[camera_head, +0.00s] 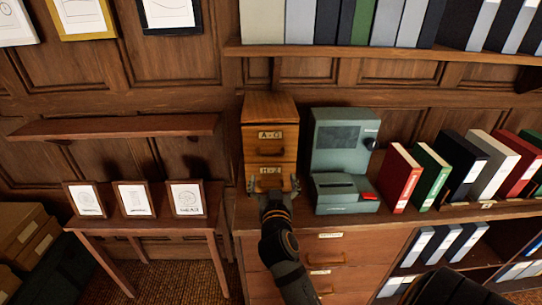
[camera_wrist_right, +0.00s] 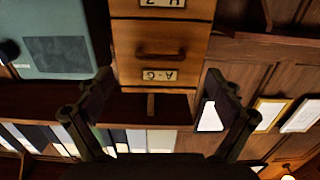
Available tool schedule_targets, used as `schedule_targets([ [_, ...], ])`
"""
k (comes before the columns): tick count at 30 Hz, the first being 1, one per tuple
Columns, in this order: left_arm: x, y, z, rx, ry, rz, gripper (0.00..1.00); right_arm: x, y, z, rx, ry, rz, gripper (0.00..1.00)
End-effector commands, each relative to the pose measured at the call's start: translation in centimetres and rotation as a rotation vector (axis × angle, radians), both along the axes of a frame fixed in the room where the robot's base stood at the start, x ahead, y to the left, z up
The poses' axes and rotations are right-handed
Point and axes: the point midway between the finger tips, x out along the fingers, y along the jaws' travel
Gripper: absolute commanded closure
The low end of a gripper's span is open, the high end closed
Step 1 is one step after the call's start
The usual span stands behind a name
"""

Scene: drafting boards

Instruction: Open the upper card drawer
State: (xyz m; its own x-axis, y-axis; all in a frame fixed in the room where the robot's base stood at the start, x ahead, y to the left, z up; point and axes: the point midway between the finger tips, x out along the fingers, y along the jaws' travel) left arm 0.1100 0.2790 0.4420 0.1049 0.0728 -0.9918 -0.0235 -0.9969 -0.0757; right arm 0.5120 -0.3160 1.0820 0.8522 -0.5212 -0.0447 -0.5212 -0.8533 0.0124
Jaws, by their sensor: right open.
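The small wooden card cabinet (camera_head: 268,105) stands on the long counter and has two drawers. Its upper card drawer (camera_head: 285,143), labelled A-G, looks shut; its wooden handle (camera_head: 270,151) is in plain view. The lower drawer (camera_head: 288,168), labelled H-Z, also looks shut and is partly covered by my right gripper (camera_head: 272,184). My right gripper is open and empty, its fingers spread in front of the lower drawer. In the upside-down right wrist view, the upper drawer's handle (camera_wrist_right: 161,54) shows between and beyond the open fingers (camera_wrist_right: 157,90). My left gripper is not in view.
A grey-green machine (camera_head: 343,150) stands close to the cabinet's right, then several binders (camera_head: 400,175). A shelf with books (camera_head: 330,50) overhangs behind the cabinet. Left are a small table (camera_head: 150,222) with framed cards and a wall shelf (camera_head: 120,127). Counter drawers (camera_head: 330,260) lie below.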

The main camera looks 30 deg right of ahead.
Motion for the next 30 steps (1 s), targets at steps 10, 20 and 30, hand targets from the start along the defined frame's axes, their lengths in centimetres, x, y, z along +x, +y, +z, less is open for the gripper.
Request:
schedule_targets([
  [10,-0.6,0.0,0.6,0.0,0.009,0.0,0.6,1.5,-0.5,1.6,-0.019,-0.046,0.003,0.07],
  [20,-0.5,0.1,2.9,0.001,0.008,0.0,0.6,7.1,-4.2,1.8,-0.017,-0.043,-0.002,0.07],
  [30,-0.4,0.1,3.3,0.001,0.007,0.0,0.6,9.1,-5.4,1.3,-0.013,-0.042,0.0,0.07],
])
